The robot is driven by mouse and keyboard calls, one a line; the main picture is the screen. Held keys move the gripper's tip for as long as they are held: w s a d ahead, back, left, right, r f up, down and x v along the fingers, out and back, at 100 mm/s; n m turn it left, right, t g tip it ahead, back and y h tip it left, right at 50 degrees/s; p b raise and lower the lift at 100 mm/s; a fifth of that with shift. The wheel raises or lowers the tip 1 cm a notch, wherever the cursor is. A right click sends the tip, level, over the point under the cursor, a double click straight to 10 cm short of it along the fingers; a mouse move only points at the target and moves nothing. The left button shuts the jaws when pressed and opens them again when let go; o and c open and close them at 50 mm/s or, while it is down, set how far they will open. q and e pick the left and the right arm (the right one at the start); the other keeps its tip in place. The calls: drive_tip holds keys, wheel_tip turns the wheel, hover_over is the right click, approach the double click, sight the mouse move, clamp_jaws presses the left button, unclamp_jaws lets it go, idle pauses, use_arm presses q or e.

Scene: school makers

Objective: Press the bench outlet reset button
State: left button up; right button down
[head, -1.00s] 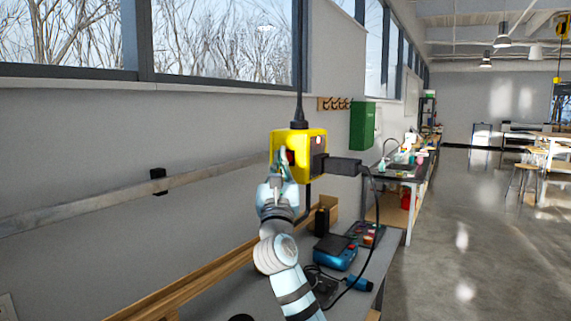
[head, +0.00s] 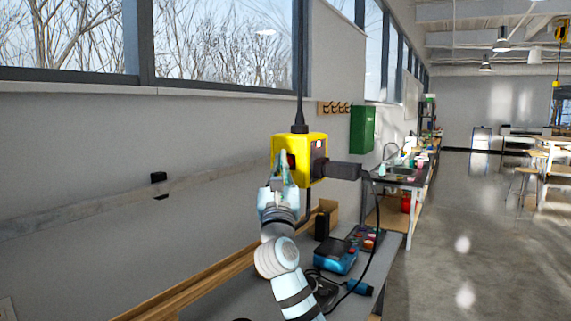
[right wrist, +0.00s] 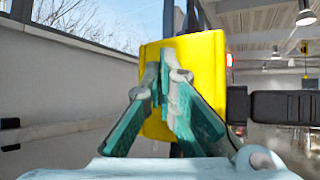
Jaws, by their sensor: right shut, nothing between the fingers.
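A yellow outlet box (head: 313,141) hangs on a black cable above the bench. A dark patch with a red part (head: 291,160) shows on its near face, partly hidden behind my right gripper; I take it for the reset button. A small red light shows on the box's right side, above a black plug. My right gripper (head: 282,162) is shut and empty, its tips up at the near face. In the right wrist view the teal fingers (right wrist: 166,84) overlap the yellow face (right wrist: 205,65) and hide its middle. Contact cannot be told. My left gripper is not in view.
A thick black plug (head: 343,171) sticks out right from the box, its cord looping down to the bench (head: 255,295). A blue device (head: 335,256) lies on the bench below. A green wall box (head: 362,129) hangs behind. Open floor lies to the right.

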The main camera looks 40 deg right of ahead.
drive_tip(key=shift+d, duration=0.15)
drive_tip(key=shift+w+d, duration=0.15)
drive_tip(key=shift+d, duration=0.15)
idle(0.6)
drive_tip(key=shift+a+p, duration=0.4)
